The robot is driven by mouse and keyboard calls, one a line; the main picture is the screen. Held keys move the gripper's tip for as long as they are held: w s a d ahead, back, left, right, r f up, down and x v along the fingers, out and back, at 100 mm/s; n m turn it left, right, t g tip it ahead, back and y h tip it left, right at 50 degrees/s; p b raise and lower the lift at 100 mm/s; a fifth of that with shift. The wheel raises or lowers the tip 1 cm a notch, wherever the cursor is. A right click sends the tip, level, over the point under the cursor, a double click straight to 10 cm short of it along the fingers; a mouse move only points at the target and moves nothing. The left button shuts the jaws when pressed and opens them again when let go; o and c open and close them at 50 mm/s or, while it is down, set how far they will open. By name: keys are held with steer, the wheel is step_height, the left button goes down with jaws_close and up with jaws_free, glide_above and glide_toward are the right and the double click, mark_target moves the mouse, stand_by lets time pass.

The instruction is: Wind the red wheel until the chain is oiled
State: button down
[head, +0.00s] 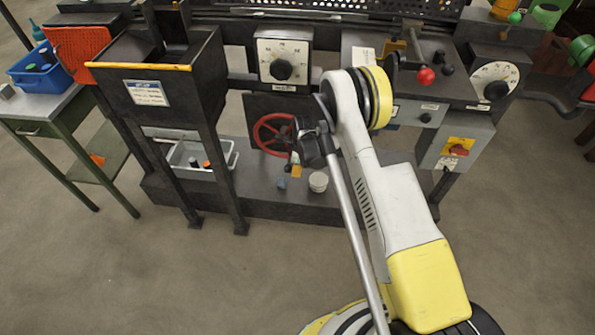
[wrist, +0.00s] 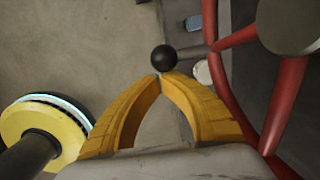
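The red wheel (head: 257,131) stands upright on a dark panel low on the machine in the head view, its right side partly hidden by my wrist. In the wrist view its red rim (wrist: 222,80) and spokes fill the right side, with a grey hub (wrist: 288,22). My gripper (wrist: 159,77) has yellow fingers whose tips come together right at a black ball knob (wrist: 164,58). The knob seems to lie beyond the tips, beside the rim; I cannot tell whether anything is pinched. In the head view my gripper (head: 296,170) is small at the wheel's lower right. I cannot make out the chain.
A dark hopper (head: 150,89) is left of the wheel. A dial box (head: 284,55) sits above it. The floor in front is clear.

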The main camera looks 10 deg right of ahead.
stand_by(0.3)
step_height(320, 180, up, 12)
steer(key=s+d, duration=0.1)
steer(key=shift+s, duration=0.15)
steer(key=shift+d, duration=0.1)
stand_by(0.8)
